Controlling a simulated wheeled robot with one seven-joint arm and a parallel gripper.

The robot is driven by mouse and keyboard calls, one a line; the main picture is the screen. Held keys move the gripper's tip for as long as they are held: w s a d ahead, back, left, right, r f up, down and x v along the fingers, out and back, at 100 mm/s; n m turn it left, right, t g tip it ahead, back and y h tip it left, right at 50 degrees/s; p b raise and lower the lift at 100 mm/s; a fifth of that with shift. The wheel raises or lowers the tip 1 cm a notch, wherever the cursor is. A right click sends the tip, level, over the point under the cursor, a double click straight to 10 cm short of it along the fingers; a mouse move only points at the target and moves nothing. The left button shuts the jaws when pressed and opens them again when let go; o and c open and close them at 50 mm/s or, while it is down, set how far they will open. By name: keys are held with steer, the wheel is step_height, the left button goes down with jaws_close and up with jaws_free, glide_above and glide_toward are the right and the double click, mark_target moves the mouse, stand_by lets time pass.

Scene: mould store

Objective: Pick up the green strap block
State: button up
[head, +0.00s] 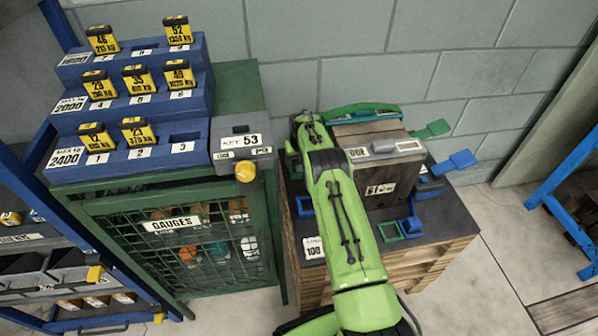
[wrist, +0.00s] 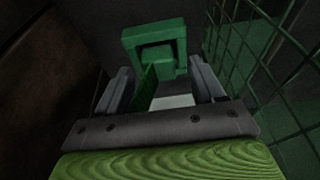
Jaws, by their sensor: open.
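A green strap block (wrist: 153,34) with a square opening shows in the wrist view, just beyond my fingertips. A thin green tongue (wrist: 147,90) and a pale patch (wrist: 172,102) lie between the fingers. My gripper (wrist: 164,80) is open, one finger on each side; I cannot tell whether either touches the block. In the head view my green arm reaches over the pallet stack and hides the gripper and this block. Other green pieces show there: a square one (head: 390,232) at the front and a flat-ended one (head: 433,129) at the back right.
A brown mould block (head: 375,155) with a label stands on the dark-topped pallet stack (head: 450,205). Blue pieces (head: 455,162) lie around it. The green mesh gauge cabinet (head: 175,250) stands close on the left; its mesh (wrist: 270,65) is right of my gripper in the wrist view.

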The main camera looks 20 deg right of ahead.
steer(key=shift+w+f, duration=0.15)
steer(key=shift+f, duration=0.3)
steer(key=shift+r, duration=0.1)
steer(key=c, duration=1.1)
